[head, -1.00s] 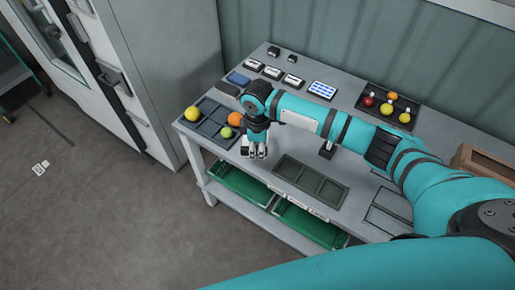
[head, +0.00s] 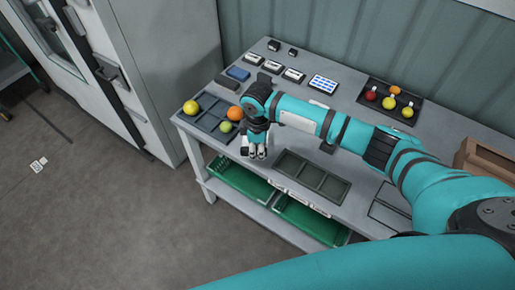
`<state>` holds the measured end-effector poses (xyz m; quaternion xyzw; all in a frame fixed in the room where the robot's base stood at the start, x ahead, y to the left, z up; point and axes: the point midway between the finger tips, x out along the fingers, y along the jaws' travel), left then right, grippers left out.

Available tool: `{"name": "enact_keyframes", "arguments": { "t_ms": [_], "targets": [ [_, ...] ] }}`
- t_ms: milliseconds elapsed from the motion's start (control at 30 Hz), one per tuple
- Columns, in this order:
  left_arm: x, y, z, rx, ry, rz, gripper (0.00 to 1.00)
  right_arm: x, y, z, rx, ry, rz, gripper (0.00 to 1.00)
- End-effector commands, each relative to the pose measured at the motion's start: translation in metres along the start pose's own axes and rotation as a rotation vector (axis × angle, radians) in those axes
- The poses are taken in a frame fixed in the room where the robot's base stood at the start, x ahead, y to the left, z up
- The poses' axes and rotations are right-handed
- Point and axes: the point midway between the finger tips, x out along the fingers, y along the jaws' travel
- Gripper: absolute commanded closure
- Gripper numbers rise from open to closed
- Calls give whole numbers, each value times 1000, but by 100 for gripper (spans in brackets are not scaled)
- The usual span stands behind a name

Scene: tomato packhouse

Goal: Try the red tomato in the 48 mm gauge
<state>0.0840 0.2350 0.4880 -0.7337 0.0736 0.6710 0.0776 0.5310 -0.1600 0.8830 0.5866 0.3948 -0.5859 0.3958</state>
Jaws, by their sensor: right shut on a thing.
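My right gripper (head: 256,152) points down at the front left of the grey table (head: 222,84), beside the dark compartment tray. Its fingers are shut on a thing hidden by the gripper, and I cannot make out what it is. A red tomato-like ball (head: 370,95) lies in a dark tray (head: 376,84) at the back right, far from the gripper. I cannot tell any 48 mm gauge for sure. My left gripper is not in view.
A dark compartment tray (head: 209,123) at the left holds a yellow ball (head: 190,107), an orange ball (head: 235,113) and a green one (head: 225,127). Green crates (head: 240,180) stand on the shelf below.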

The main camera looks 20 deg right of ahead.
Motion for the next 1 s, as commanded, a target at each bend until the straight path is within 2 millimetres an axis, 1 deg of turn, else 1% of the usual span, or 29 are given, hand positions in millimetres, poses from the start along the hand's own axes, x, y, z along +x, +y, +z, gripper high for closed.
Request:
{"name": "enact_keyframes", "arguments": {
  "t_ms": [367, 1000],
  "targets": [
    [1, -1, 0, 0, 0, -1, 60, 1, 0, 0, 0, 0, 0, 100],
    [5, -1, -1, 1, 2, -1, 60, 13, 0, 0, -1, 1, 0, 100]
  ]
}}
